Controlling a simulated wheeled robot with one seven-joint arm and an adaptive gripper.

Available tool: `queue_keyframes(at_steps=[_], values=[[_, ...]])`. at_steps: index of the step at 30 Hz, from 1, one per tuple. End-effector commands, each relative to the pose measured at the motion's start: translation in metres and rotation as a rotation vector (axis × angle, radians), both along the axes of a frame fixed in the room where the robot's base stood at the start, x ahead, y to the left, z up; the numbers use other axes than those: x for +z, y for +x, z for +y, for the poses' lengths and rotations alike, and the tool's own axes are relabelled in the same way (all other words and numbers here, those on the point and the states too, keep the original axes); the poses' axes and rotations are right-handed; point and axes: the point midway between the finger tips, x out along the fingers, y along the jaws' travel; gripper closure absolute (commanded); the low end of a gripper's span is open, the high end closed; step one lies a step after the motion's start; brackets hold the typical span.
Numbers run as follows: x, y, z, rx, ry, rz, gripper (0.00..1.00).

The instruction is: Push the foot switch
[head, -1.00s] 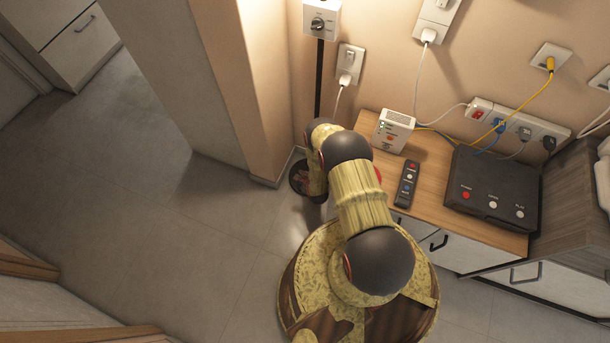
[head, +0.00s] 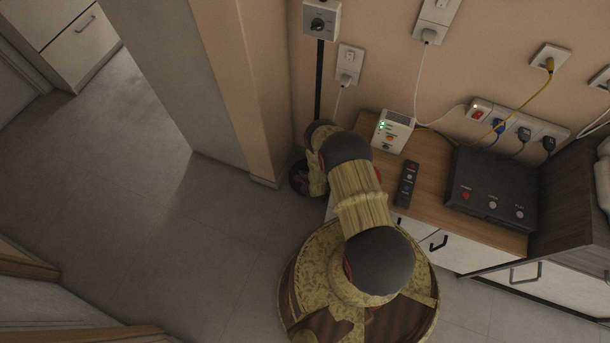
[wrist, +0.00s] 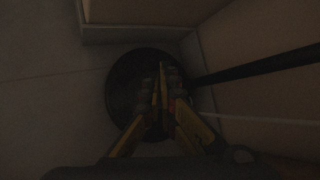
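A dark round disc (wrist: 125,85) lies on the floor in the wall corner, with a black pole rising from its side. It also shows in the head view (head: 300,178), partly hidden behind my arm. I cannot make out a separate foot switch on it; my fingers cover its middle and the wrist view is very dark. My gripper (wrist: 160,70) is over the disc, its fingers together with nothing visible between them. I cannot tell whether the tips touch the disc.
The black pole (head: 319,80) stands by the wall, below a box with a knob (head: 321,20). A wooden-topped cabinet (head: 430,213) to the right carries a remote (head: 406,184), a white device (head: 393,131) and a black box (head: 491,190). Floor to the left is clear.

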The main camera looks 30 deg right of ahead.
Motion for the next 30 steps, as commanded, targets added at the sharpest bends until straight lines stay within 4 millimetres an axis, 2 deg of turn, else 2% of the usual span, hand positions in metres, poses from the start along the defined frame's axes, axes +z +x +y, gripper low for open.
queue_keyframes(at_steps=[14, 30], values=[[0.008, 0.000, 0.000, 0.000, 0.000, 0.000, 1.00], [0.057, 0.000, 0.000, 0.000, 0.000, -0.001, 1.00]])
